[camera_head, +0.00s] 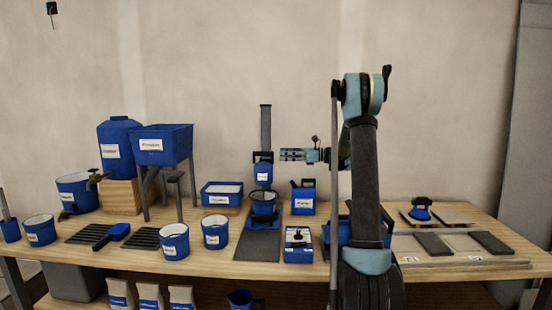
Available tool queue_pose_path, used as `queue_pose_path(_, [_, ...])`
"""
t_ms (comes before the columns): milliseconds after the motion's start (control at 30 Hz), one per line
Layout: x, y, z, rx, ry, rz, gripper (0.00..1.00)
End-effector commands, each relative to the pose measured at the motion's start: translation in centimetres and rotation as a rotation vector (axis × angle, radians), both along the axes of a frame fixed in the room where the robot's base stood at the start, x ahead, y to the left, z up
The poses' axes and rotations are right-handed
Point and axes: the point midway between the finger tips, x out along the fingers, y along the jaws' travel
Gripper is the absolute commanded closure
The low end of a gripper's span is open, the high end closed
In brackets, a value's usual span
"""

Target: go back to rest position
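My arm rises at the right of centre in the head view and bends over to the left. My gripper (287,155) is level and points left, above the table and a little right of the upright mixer stand (265,125). The gap between its fingers is too small to make out, and I see nothing clearly held. Whether the fingertips touch the stand's dark carriage cannot be told. A blue mixer head (263,173) hangs on the stand above a blue bowl (264,203).
The wooden table (230,268) holds a blue hopper (162,138), a blue tank (117,146), several buckets, a labelled blue tray (222,194) and blue boxes below my gripper. Grey tiles (433,244) and a blue suction handle (421,207) lie at right.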

Motion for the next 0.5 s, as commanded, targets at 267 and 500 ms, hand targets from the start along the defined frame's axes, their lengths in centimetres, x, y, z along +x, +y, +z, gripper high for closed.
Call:
queue_pose_path(267, [-0.03,-1.4,-0.03,0.0,0.0,0.0,0.62])
queue_pose_path(500, [-0.06,-1.38,-0.02,-0.001,0.0,0.001,0.62])
